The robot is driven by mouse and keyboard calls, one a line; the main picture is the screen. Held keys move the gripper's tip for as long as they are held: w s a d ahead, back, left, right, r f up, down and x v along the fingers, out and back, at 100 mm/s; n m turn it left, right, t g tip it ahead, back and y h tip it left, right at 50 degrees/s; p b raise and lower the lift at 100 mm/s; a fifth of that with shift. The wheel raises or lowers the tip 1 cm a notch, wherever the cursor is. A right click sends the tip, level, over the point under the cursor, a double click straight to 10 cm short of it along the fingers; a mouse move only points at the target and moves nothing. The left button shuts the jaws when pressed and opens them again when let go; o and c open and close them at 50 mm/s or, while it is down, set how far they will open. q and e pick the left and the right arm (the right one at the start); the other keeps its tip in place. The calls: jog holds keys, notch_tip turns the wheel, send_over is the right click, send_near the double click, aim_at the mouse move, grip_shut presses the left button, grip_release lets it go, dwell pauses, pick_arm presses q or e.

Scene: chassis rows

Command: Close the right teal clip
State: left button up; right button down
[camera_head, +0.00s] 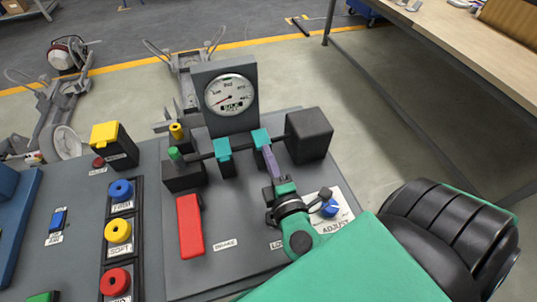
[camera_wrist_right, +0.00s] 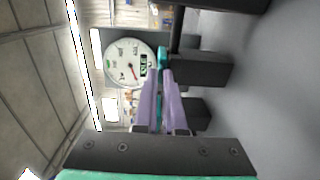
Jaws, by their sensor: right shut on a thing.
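The right teal clip (camera_head: 261,138) sits on the dark horizontal bar in front of the gauge. The left teal clip (camera_head: 222,149) sits on the same bar further left. My right gripper (camera_head: 267,153) reaches up from the lower right, its purple fingers shut at the right teal clip. In the right wrist view, the fingertips (camera_wrist_right: 159,74) are close together, with the teal clip (camera_wrist_right: 163,57) just beyond them. The fingers hide part of the clip, and I cannot tell whether it is fully closed. My left gripper is not in view.
A round gauge (camera_head: 230,94) stands on a grey plate behind the bar. A black block (camera_head: 309,135) is at the bar's right end. A red lever (camera_head: 190,226) and a blue knob (camera_head: 329,208) are nearby. Coloured buttons (camera_head: 118,231) line the left.

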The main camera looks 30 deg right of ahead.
jog(key=shift+f+t+h+b, duration=0.25)
jog(key=shift+t+h+b, duration=0.05)
jog(key=shift+b, duration=0.15)
jog(key=c, duration=1)
grip_release()
jog(key=shift+w, duration=0.1)
jog(key=shift+s+a+f, duration=0.1)
jog(key=shift+s, duration=0.35)
jog(key=b+v, duration=0.2)
jog(key=v, duration=1.1)
jog(key=shift+s, duration=0.4)
